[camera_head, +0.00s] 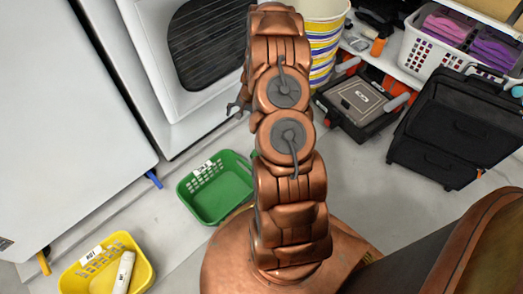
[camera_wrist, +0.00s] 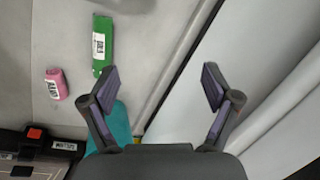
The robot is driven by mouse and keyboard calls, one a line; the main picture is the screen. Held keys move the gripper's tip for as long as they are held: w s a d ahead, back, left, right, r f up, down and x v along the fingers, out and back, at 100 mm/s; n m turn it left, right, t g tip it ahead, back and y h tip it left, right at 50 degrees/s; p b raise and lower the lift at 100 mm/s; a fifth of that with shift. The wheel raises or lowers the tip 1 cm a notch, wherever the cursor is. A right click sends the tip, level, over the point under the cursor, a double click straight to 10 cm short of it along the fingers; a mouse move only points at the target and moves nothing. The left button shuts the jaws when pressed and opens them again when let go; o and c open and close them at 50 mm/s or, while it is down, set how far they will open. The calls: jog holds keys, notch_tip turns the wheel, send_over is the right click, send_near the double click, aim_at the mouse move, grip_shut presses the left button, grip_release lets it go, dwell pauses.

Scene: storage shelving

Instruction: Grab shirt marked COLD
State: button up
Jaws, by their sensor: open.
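No shirt can be made out in either view. A green basket (camera_head: 218,186) with a small white label stands on the floor, and the label is too small to read surely. A yellow basket (camera_head: 110,262) at the lower left has a label that seems to read HOT and holds a white bottle (camera_head: 124,272). My gripper (camera_wrist: 160,88) is open and empty in the wrist view, its two fingers spread wide. In the head view only a dark bit of it shows left of my arm, beside the white machine.
A white machine with a dark window (camera_head: 215,42) stands behind my arm. A black case (camera_head: 356,104) and black bag (camera_head: 455,130) are at right. The wrist view shows a green container (camera_wrist: 103,45), a pink bottle (camera_wrist: 56,84) and a teal object (camera_wrist: 118,124).

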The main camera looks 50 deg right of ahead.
jog(key=s+d+f+m+b, duration=0.1)
jog(key=s+d+f, duration=0.1)
jog(key=f, duration=0.3)
jog(key=s+d+f+m+h+b, duration=0.1)
jog(key=d+f, duration=0.4)
jog(key=f, duration=0.1)
jog(key=s+d+f+m+b, duration=0.1)
jog(key=s+d+f, duration=0.1)
jog(key=f, duration=0.4)
jog(key=shift+s+d+f+h, duration=0.15)
jog(key=shift+s+d, duration=0.05)
jog(key=shift+d, duration=0.25)
jog(key=shift+s+d+f+h, duration=0.1)
jog(key=shift+s+d+h, duration=0.05)
jog(key=shift+d, duration=0.3)
jog(key=shift+f+b, duration=0.35)
jog(key=shift+b+x, duration=0.35)
jog(key=shift+x, duration=0.5)
jog(key=shift+a+b+x, duration=0.15)
jog(key=shift+b+x, duration=0.65)
jog(key=shift+x, duration=0.6)
jog(key=shift+a+b+x, duration=0.15)
jog(key=shift+b+x, duration=0.6)
jog(key=shift+x, duration=0.65)
jog(key=shift+r, duration=0.1)
jog(key=c, duration=1.4)
